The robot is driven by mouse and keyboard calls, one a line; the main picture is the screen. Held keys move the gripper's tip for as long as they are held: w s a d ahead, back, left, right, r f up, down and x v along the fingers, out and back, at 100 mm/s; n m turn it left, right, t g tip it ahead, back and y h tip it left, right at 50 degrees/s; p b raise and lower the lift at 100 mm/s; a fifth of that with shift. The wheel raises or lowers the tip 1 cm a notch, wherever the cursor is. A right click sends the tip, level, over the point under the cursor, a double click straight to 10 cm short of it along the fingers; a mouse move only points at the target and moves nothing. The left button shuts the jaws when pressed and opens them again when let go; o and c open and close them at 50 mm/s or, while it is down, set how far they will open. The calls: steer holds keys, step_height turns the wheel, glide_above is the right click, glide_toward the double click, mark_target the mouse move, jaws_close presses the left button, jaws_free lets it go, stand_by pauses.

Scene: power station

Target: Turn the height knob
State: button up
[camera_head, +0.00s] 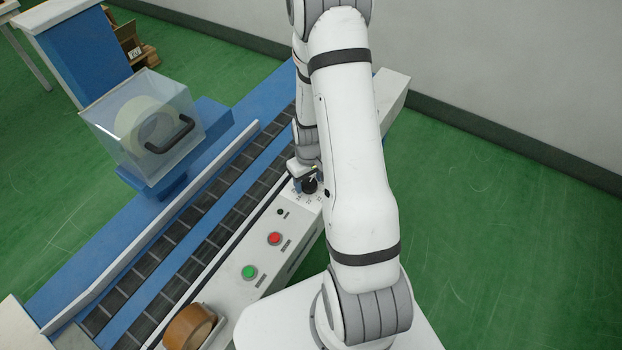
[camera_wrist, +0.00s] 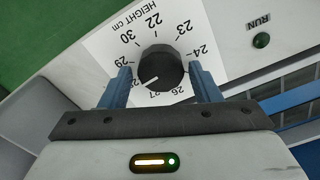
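The height knob (camera_wrist: 161,66) is a round black dial on a white panel marked "HEIGHT cm" in the wrist view. Its white pointer line aims to the lower left, near the 27 mark. In the camera_head view the knob (camera_head: 309,186) shows partly under my arm. My gripper (camera_wrist: 160,74) has one blue-grey finger on each side of the knob. The fingers are apart, with a narrow gap to the knob on both sides. The number right of 27 reads 26; the one to its left is partly hidden by a finger.
In the camera_head view a red button (camera_head: 274,238), a green button (camera_head: 249,272) and a brown tape roll (camera_head: 190,327) sit along the machine's side.

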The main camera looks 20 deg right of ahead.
mark_target(309, 182)
steer(key=shift+o, duration=0.7)
steer(key=shift+s, duration=0.1)
step_height(309, 182, up, 8)
steer(key=shift+f+p, duration=0.1)
steer(key=shift+p, duration=0.35)
